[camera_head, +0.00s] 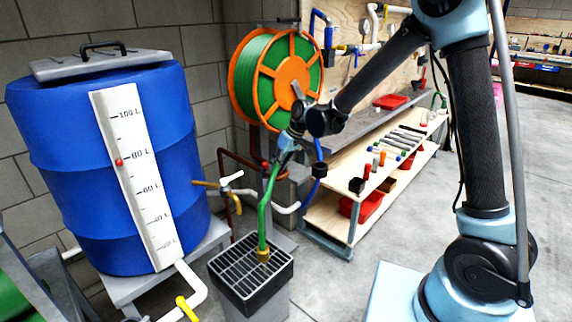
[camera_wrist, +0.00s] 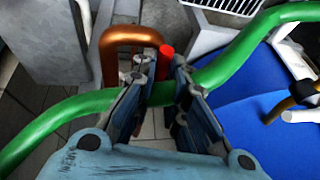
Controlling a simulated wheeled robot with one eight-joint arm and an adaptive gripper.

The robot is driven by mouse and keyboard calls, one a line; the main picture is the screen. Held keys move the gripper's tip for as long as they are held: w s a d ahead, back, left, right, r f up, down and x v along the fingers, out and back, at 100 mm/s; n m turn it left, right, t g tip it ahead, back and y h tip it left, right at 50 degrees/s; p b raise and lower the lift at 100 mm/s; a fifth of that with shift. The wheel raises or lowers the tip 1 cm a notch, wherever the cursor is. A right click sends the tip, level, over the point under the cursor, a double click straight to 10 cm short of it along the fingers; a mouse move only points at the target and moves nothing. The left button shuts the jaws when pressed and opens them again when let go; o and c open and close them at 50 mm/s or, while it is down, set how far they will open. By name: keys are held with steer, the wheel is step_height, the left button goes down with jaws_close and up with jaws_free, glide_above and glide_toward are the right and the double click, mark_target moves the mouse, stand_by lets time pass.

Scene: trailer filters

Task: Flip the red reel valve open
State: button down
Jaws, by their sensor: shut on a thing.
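The red reel valve handle shows as a small red end (camera_wrist: 167,50) between my fingertips in the wrist view. In the head view a bit of red (camera_head: 265,166) shows below the reel, beside my gripper. My gripper (camera_head: 284,152) is below the orange and green hose reel (camera_head: 277,80). In the wrist view my gripper (camera_wrist: 160,70) has its fingers a little apart, shut on the handle. Most of the handle and the valve body are hidden, so I cannot tell how far it is turned.
A green hose (camera_wrist: 55,118) crosses behind my fingers and hangs to a black grated box (camera_head: 228,268). A copper pipe (camera_wrist: 106,50) bends close to my fingertips. A blue barrel (camera_head: 60,130) stands left, and a wooden shelf bench (camera_head: 345,183) right. Open floor lies further right.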

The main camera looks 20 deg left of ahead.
steer(key=shift+w, duration=0.45)
steer(key=c, duration=1.6)
jaws_free()
steer(key=shift+d, duration=0.1)
steer(key=shift+s, duration=0.15)
steer(key=shift+r, duration=0.1)
steer(key=shift+d+r, duration=0.15)
steer(key=shift+r, duration=0.1)
steer(key=v, duration=1.1)
steer(key=shift+d, duration=0.1)
